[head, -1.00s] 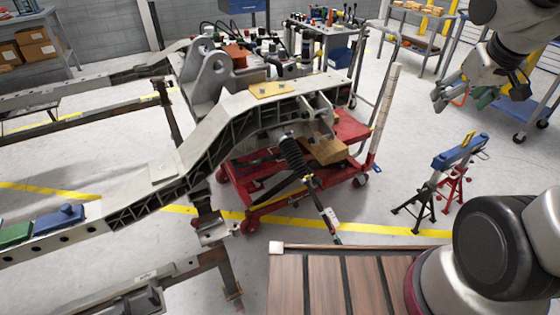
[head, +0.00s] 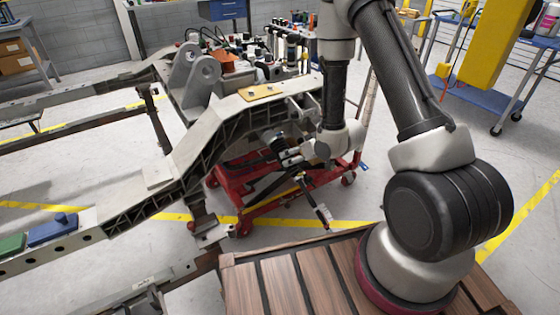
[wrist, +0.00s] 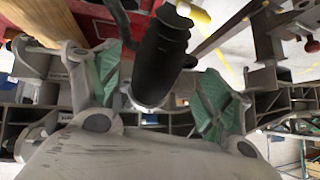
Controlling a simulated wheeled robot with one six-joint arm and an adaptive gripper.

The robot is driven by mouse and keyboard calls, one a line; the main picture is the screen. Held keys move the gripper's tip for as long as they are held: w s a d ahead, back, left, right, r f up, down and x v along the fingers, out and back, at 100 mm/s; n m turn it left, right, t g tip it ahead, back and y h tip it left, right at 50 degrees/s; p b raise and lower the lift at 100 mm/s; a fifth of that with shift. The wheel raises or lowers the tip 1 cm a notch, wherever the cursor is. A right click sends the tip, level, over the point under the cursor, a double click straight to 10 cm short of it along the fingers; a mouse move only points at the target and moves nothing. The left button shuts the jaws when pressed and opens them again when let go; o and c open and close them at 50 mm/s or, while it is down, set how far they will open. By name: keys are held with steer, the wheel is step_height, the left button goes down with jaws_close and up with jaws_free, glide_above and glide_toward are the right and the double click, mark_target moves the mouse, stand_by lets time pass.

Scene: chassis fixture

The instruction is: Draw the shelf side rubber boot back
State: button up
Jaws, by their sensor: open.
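A black ribbed rubber boot (wrist: 160,55) fills the top centre of the wrist view, on a strut below the pale chassis rail (head: 200,140). My gripper (wrist: 160,80) is open, with a green-padded finger on each side of the boot. A gap shows between the boot and the right finger; I cannot tell whether the left finger touches it. In the head view my gripper (head: 287,154) is at the strut beneath the rail and hides most of the boot. The strut's lower end (head: 322,213) with a white tag shows below the gripper.
A red wheeled cart (head: 245,222) stands under the rail, close to my gripper. A yellow plate (head: 262,92) lies on the rail. Blue and green blocks (head: 52,229) sit at the rail's left end. A yellow post (head: 495,45) and a blue-shelved trolley (head: 470,92) stand at the right.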

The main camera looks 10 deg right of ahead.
steer(key=x, duration=0.6)
steer(key=shift+w+a+f, duration=0.15)
steer(key=shift+w+f, duration=0.05)
steer(key=shift+f, duration=0.1)
